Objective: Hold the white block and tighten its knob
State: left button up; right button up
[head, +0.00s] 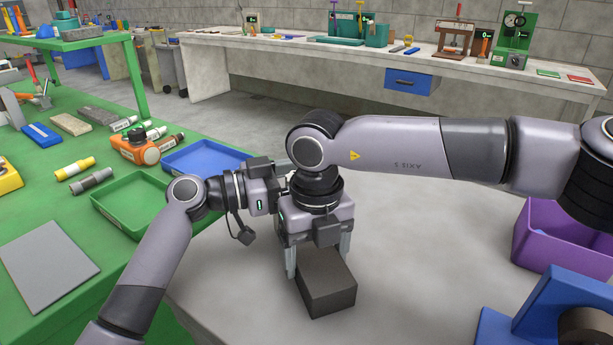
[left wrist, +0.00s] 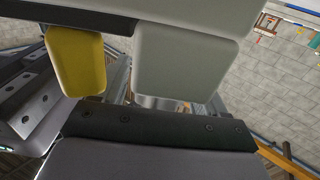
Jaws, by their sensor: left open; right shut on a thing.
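My right gripper (head: 318,258) points down at the grey table in the head view, one finger on each side of a dark grey block (head: 328,288). It is shut on that block. My left gripper (head: 282,186) is just behind and left of it, turned to the right. It is open, and its fingertips are mostly hidden behind my right wrist. In the left wrist view, a pale grey-white piece (left wrist: 185,62) and a yellow rounded piece (left wrist: 76,62) show close up; I cannot tell what they are. I cannot make out a white block or its knob in the head view.
A green bench (head: 48,270) on the left holds a green tray (head: 128,222), a blue tray (head: 180,172) and several tools. A purple bin (head: 540,262) and a blue object (head: 535,310) stand at right. The grey table (head: 430,270) is clear between.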

pick_arm(q)
jog(key=c, duration=1)
jog(key=shift+m+g, duration=0.3)
jog(key=shift+g, duration=0.1)
jog(key=shift+s+m+g+h, duration=0.1)
jog(key=shift+m+g+h, duration=0.4)
jog(key=shift+m+g, duration=1.05)
jog(key=shift+n+g, duration=0.25)
jog(key=shift+g, duration=0.2)
jog(key=o, duration=1)
jog(key=shift+s, duration=0.1)
